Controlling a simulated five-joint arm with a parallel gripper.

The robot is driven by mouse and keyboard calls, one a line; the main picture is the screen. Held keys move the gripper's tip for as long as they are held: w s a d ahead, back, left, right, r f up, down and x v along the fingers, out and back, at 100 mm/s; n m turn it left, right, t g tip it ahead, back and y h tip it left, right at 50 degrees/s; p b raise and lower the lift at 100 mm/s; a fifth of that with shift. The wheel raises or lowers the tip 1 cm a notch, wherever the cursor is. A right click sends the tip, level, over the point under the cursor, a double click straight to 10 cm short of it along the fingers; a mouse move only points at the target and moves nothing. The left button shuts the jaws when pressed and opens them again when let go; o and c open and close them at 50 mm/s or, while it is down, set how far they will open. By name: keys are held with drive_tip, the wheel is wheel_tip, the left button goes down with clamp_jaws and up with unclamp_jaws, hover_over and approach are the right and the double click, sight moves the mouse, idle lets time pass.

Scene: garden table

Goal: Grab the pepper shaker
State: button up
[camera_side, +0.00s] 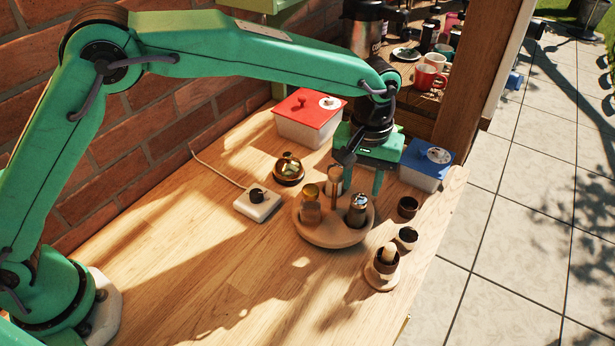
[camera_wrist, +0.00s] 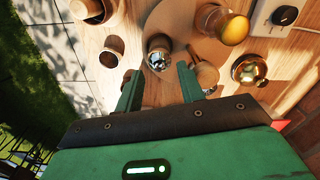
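A round wooden caddy (camera_side: 326,238) stands on the table and holds several glass shakers. One shaker with a shiny metal top (camera_side: 357,211) stands upright at its right side; it also shows in the wrist view (camera_wrist: 158,53). A shaker with a gold-brown top (camera_side: 311,208) stands at the caddy's left. A third, pale shaker stands at the back (camera_side: 334,181), partly hidden. No label tells me which holds pepper. My gripper (camera_side: 362,184) is open and empty, pointing down above the caddy's back right. In the wrist view, the metal-topped shaker lies just beyond the gap between the fingertips (camera_wrist: 157,71).
Small dark cups (camera_side: 407,207) and an egg cup (camera_side: 382,269) stand right of the caddy. A brass bell (camera_side: 288,168) and a white box with a black knob (camera_side: 257,204) stand left. Red-lidded (camera_side: 311,112) and blue-lidded boxes (camera_side: 427,165) stand behind. The front left tabletop is clear.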

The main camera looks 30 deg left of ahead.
sight(360, 195)
drive_tip(key=shift+f, duration=2.6)
drive_tip(key=c, duration=0.7)
